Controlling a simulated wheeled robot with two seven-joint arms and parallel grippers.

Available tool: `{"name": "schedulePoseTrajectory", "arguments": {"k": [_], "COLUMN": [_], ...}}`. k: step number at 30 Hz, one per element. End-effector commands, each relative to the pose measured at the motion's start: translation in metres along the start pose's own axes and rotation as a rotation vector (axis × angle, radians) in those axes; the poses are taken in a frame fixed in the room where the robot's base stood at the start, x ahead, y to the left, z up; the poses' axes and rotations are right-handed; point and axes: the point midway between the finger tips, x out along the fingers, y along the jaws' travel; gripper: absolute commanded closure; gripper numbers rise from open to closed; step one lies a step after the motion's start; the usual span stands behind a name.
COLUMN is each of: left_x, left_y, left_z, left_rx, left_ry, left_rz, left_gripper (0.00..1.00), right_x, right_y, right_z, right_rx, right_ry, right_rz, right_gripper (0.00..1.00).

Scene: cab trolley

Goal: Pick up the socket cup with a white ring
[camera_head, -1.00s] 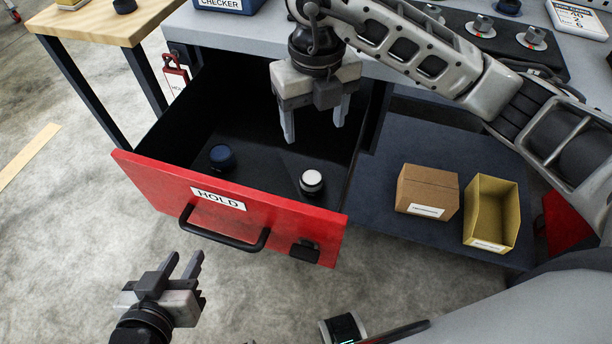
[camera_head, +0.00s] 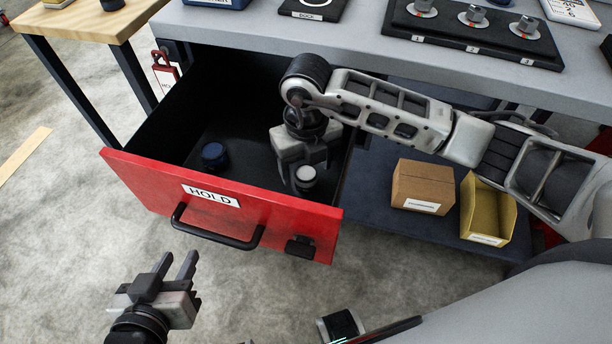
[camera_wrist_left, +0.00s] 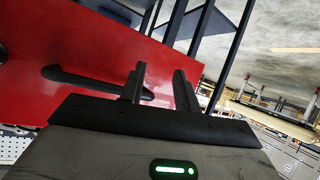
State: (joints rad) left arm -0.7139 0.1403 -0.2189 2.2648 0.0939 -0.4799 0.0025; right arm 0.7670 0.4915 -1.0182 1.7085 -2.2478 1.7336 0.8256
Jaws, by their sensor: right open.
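The socket cup with a white top (camera_head: 305,175) stands in the open red drawer, near its right front; a white ring cannot be told from a white top at this size. A second cup, with a dark blue top (camera_head: 214,155), stands further left in the drawer. My right gripper (camera_head: 307,172) is down in the drawer at the white-topped cup, its fingers open and beside the cup. Whether they touch it cannot be told. My left gripper (camera_head: 178,266) is open and empty in front of the drawer; its fingers also show in the left wrist view (camera_wrist_left: 160,90).
The red drawer front (camera_head: 260,212) carries a HOLD label and a black handle (camera_head: 215,240). A cardboard box (camera_head: 423,187) and a yellow bin (camera_head: 487,210) stand on the lower shelf at right. The grey bench top (camera_head: 390,55) overhangs the drawer's back.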

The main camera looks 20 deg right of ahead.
Motion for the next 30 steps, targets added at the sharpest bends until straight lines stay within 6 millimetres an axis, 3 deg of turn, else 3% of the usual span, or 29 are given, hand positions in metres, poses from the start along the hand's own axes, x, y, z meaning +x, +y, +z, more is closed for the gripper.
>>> {"name": "schedulePoseTrajectory", "arguments": {"k": [4, 11, 17, 26, 30], "left_x": [0.001, -0.001, -0.001, -0.001, -0.002], "left_y": [0.000, 0.000, 0.000, 0.001, 0.001], "left_z": [0.002, 0.002, 0.002, 0.001, -0.001], "left_rx": [0.002, 0.003, 0.003, 0.003, 0.002], "left_ry": [0.000, -0.001, -0.001, 0.000, -0.001], "left_rz": [0.001, 0.002, 0.002, 0.002, 0.003], "left_gripper": [0.68, 0.68, 0.68, 0.68, 0.68], "right_x": [0.023, 0.025, 0.025, 0.021, 0.004], "right_y": [0.000, 0.000, 0.000, 0.000, 0.000], "right_z": [0.000, 0.001, 0.001, 0.001, 0.002], "right_rx": [0.000, -0.001, 0.000, 0.000, -0.001], "right_ry": [0.002, -0.001, -0.001, -0.003, -0.006], "right_rz": [0.001, 0.000, 0.000, 0.001, 0.001], "right_gripper": [0.33, 0.33, 0.84, 0.88, 0.88]}}
